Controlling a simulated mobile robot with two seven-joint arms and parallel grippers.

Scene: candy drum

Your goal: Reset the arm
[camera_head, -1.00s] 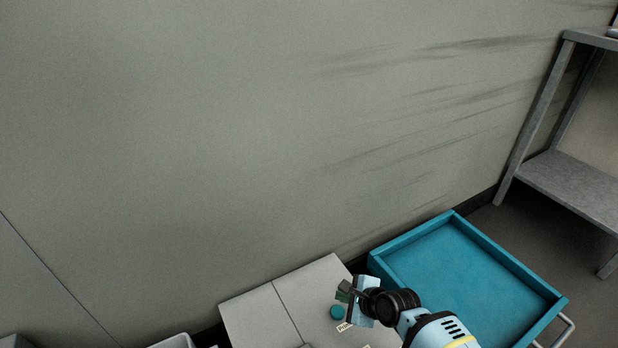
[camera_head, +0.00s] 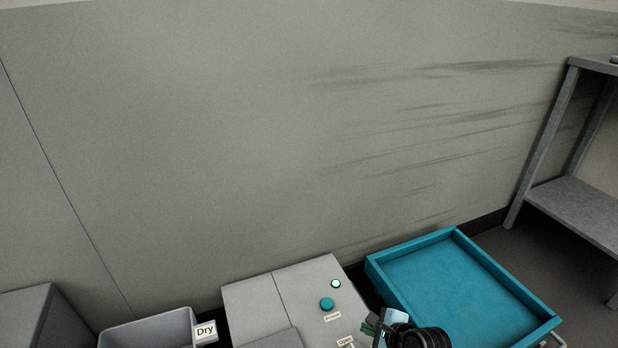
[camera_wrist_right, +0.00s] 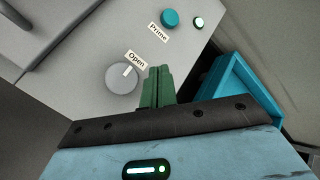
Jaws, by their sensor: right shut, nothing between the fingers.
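My right gripper (camera_head: 374,329) is low in the head view, at the right edge of the grey machine (camera_head: 255,305). Its green fingers are shut with nothing between them, as the right wrist view (camera_wrist_right: 157,85) shows. There the fingertips lie just right of a round grey knob (camera_wrist_right: 122,78) under the "Open" label; I cannot tell whether they touch it. The teal "Prime" button (camera_head: 327,304) and a small lit green-white indicator (camera_head: 336,284) are on the machine's top. My left gripper is not in view.
A blue cart tray (camera_head: 455,285), empty in its visible part, stands right of the machine. A grey bin (camera_head: 150,330) with a "Dry" sign (camera_head: 206,331) is at lower left. A metal shelf (camera_head: 570,200) stands far right. A large plain wall (camera_head: 250,150) fills the back.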

